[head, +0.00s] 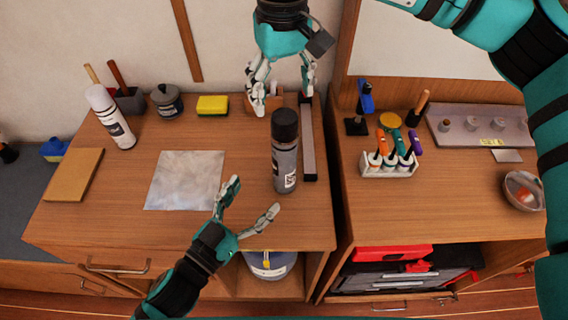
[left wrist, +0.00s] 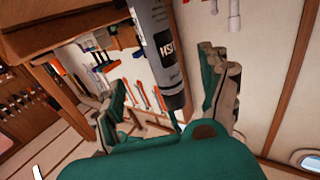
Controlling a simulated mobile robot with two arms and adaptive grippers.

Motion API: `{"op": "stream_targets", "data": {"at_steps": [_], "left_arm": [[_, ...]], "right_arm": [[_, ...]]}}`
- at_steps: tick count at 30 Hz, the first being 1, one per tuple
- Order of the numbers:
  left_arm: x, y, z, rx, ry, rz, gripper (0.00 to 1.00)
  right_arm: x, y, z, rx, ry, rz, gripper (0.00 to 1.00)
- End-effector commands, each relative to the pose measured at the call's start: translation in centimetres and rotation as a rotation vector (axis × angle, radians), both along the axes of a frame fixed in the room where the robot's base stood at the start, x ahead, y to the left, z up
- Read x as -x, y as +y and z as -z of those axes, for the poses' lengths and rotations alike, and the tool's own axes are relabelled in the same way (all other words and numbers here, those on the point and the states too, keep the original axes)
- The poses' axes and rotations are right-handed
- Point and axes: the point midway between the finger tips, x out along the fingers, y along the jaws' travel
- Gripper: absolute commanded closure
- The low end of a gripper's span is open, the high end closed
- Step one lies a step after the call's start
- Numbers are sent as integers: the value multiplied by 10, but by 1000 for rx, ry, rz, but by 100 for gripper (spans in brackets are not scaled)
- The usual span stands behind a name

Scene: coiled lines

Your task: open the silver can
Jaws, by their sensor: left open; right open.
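The silver can (head: 286,168) stands upright on the left wooden cabinet top, near its right edge. Its black cap (head: 285,124) is on. My left gripper (head: 254,198) is open, low at the can's front left, with its fingers pointing toward the can and apart from it in the head view. My right gripper (head: 283,100) is open and points down, just above or behind the cap; the exact gap is hard to tell.
A white can (head: 110,117), grey pot (head: 166,101), yellow sponge (head: 212,105) and wooden block (head: 74,174) stand left. A grey sheet (head: 185,180) lies left of the silver can. A long dark bar (head: 308,145) lies close behind its right side. A gap separates the right cabinet.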

Motion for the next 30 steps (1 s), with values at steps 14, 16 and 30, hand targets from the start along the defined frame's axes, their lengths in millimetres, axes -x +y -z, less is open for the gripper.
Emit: {"op": "stream_targets", "data": {"at_steps": [14,16,30], "left_arm": [[-76,-50,-1,1,-1,-1,22],[-82,-55,0,1,0,-1,22],[-93,-62,0,0,1,-1,22]], "right_arm": [[0,0,0,-1,0,1,28],[0,0,0,-1,0,1,28],[0,0,0,-1,0,1,28]]}}
